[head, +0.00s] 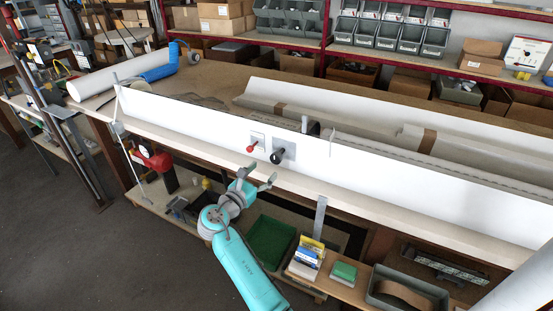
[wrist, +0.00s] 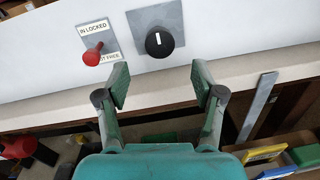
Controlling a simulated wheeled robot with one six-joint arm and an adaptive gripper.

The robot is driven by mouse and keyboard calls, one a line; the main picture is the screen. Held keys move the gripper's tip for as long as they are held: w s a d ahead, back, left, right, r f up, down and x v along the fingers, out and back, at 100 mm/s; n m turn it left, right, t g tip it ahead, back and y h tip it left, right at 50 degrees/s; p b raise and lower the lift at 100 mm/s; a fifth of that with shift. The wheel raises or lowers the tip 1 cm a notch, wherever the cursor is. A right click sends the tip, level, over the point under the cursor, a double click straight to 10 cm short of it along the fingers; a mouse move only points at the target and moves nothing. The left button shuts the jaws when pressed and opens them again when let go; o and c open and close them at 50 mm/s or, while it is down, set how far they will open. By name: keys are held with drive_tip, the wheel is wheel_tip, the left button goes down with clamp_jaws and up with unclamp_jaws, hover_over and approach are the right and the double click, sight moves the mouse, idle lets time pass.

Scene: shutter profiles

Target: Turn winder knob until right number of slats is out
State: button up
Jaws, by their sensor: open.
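The black winder knob (head: 277,156) sits on a grey plate on the front of a long white panel. In the wrist view the knob (wrist: 160,42) faces me, with a white mark standing upright. Left of it is a red-ended lever (head: 251,148), also in the wrist view (wrist: 93,53), on a plate reading "IN LOCKED" above and a partly covered "FREE" below. My gripper (head: 258,181) is open and empty, below and in front of the panel. In the wrist view its spread fingers (wrist: 160,84) stand below the knob, apart from it. I cannot make out any slats that are out.
Long grey profiles (head: 430,148) lie on the bench behind the white panel (head: 200,123). A pale ledge runs below the panel. A grey upright bracket (head: 320,217) stands right of my arm. A green bin (head: 266,245) and small boxes (head: 307,257) are lower down.

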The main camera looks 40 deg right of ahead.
sight(274, 160)
drive_tip(key=x, duration=0.9)
drive_tip(key=shift+f, duration=0.1)
drive_tip(key=c, duration=1.2)
drive_tip(key=shift+o, duration=0.2)
drive_tip(key=shift+m, duration=0.3)
drive_tip(key=m, duration=0.6)
drive_tip(key=shift+y, duration=0.3)
drive_tip(key=m, duration=0.6)
drive_tip(key=shift+w, duration=0.1)
drive_tip(key=shift+m+t, duration=0.3)
